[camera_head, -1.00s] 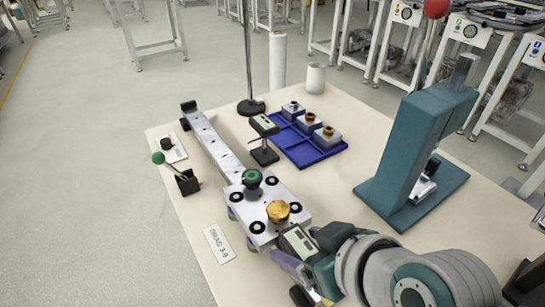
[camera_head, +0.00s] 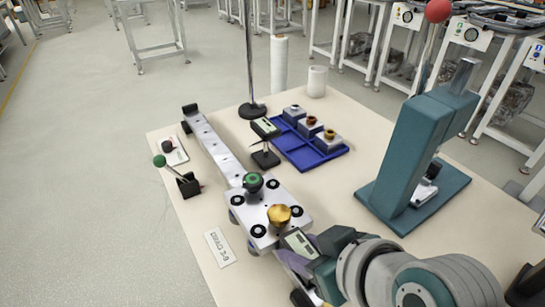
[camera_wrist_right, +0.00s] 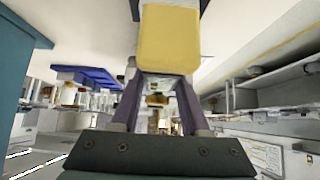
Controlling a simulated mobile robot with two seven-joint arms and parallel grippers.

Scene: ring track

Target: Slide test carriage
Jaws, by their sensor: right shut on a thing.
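The carriage (camera_head: 258,225) is a silver plate with several black wheels, a green-and-black knob (camera_head: 253,182) and a gold knob (camera_head: 279,216). It sits at the near end of the long silver rail (camera_head: 215,148). My right gripper (camera_head: 294,268) is low at the carriage's near end, partly hidden by a small box with a display (camera_head: 299,242). In the right wrist view its purple fingers (camera_wrist_right: 158,95) are shut on a yellow block (camera_wrist_right: 170,38). I cannot tell how this block joins the carriage. My left gripper is not in view.
A gauge on a stand (camera_head: 265,142) and a blue tray (camera_head: 312,159) with several small parts stand right of the rail. A green-knobbed lever (camera_head: 186,184) stands left of it. A tall teal press (camera_head: 425,150) is at the right. The rail's top beyond the carriage looks clear.

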